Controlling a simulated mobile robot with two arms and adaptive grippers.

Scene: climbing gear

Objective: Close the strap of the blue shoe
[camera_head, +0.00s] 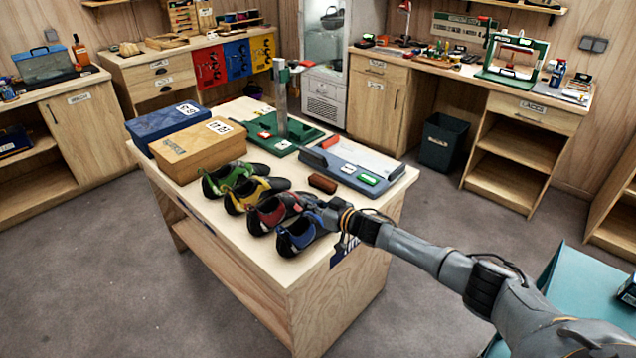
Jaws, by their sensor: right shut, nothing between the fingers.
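The blue shoe (297,236) stands at the front end of a row of climbing shoes on the wooden table (258,262), nearest the table's right front edge. My right arm reaches in from the lower right, and my right gripper (324,212) is at the blue shoe's upper right side, partly covering it. The right gripper is shut and holds nothing. The blue shoe's strap is too small and too covered to tell whether it is open or closed. My left gripper is not in view.
Red (272,212), yellow (246,194) and green (228,177) shoes stand close behind the blue one. A brown block (322,184), a grey tray (372,185), a green press (280,120) and two boxes (198,148) also occupy the table. Its left front strip is clear.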

